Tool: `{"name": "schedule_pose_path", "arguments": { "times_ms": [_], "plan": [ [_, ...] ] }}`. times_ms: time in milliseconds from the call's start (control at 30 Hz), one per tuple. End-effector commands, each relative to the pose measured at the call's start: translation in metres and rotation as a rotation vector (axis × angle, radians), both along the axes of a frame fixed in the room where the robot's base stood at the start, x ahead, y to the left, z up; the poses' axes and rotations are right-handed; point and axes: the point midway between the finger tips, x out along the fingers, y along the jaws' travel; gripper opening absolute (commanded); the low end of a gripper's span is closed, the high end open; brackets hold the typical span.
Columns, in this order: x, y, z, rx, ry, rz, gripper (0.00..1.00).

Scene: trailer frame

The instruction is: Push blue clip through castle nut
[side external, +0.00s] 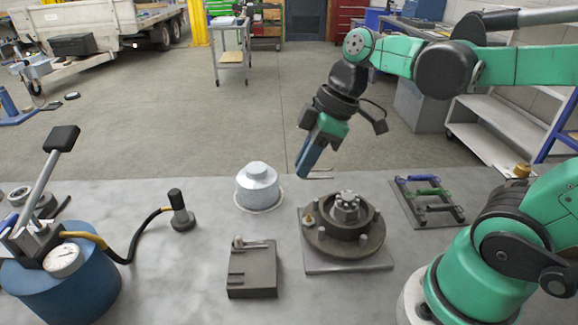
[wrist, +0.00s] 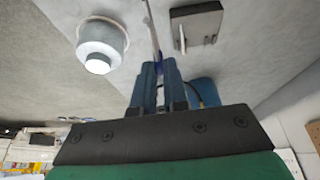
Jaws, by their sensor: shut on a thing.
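My gripper (side external: 304,172) hangs above the bench, left of and higher than the hub (side external: 318,238), with its fingers pointing down. The fingers are shut on the blue clip, whose thin prongs (side external: 320,173) stick out to the right at the fingertips. In the wrist view the clip (wrist: 152,28) is a thin pale rod with a bit of blue between the fingertips (wrist: 157,70). The castle nut (side external: 346,204) sits upright in the middle of the hub, apart from the clip. Its slots are small, and the hole through it cannot be made out.
A rack (side external: 438,213) with blue, green and dark pieces lies right of the hub. A grey cap (side external: 258,185) and a dark slotted block (side external: 253,280) stand to its left. A blue canister (side external: 70,290) with a hose is farther left. The air around my gripper is clear.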

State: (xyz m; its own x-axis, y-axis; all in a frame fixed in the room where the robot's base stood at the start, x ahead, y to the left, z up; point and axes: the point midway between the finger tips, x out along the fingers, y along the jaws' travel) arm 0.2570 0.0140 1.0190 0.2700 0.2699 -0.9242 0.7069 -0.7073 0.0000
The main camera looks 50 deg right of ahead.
Motion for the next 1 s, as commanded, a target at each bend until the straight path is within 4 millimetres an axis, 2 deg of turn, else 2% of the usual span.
{"name": "schedule_pose_path", "arguments": {
  "times_ms": [533, 1000],
  "plan": [
    [-0.001, -0.002, -0.043, 0.001, -0.001, 0.000, 0.00],
    [-0.003, -0.003, -0.050, 0.001, -0.001, 0.000, 0.00]
  ]
}}
